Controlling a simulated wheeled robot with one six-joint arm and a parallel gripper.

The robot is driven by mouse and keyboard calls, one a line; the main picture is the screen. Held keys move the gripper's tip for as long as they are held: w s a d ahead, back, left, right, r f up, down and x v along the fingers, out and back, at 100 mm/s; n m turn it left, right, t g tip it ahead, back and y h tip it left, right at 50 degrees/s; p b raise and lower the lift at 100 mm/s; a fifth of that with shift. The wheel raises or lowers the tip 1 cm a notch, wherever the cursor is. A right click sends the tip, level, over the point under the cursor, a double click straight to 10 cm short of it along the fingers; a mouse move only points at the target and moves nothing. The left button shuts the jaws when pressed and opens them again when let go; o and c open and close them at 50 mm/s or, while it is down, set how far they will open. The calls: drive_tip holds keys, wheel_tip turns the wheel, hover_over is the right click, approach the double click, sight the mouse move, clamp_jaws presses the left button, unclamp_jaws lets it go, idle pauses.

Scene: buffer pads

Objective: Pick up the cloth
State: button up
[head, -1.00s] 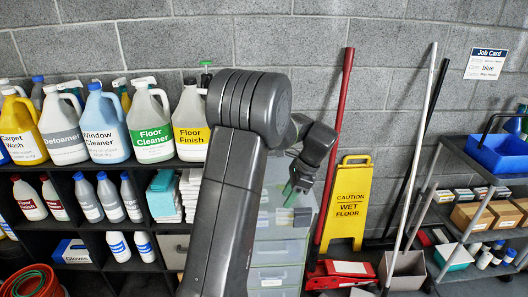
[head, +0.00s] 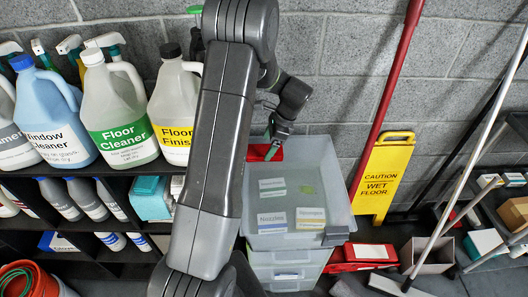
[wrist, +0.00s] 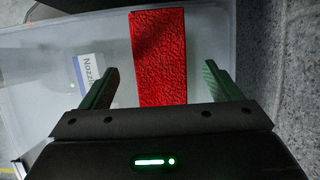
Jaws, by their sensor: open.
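In the head view the cloth (head: 254,153) shows at the back left of the lid, partly hidden by my gripper. My gripper (wrist: 172,85) is open and empty; in the head view it (head: 271,150) points down at the cloth.
Labels reading Nozzles (head: 272,223) and others show on the drawer unit's top. Large cleaner jugs (head: 114,115) stand on the black shelf at left. A yellow wet floor sign (head: 384,178) and a red pole (head: 388,100) stand at right, near the grey block wall.

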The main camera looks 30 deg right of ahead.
sight(266, 150)
drive_tip(key=shift+x, duration=1.3)
drive_tip(key=c, duration=1.2)
wheel_tip(266, 150, up, 10)
drive_tip(key=shift+r+b, duration=0.1)
drive_tip(key=shift+b, duration=0.35)
drive_tip(key=shift+o, duration=1.4)
drive_tip(key=shift+s+a, duration=0.1)
drive_tip(key=shift+s, duration=0.05)
drive_tip(key=shift+c, duration=0.4)
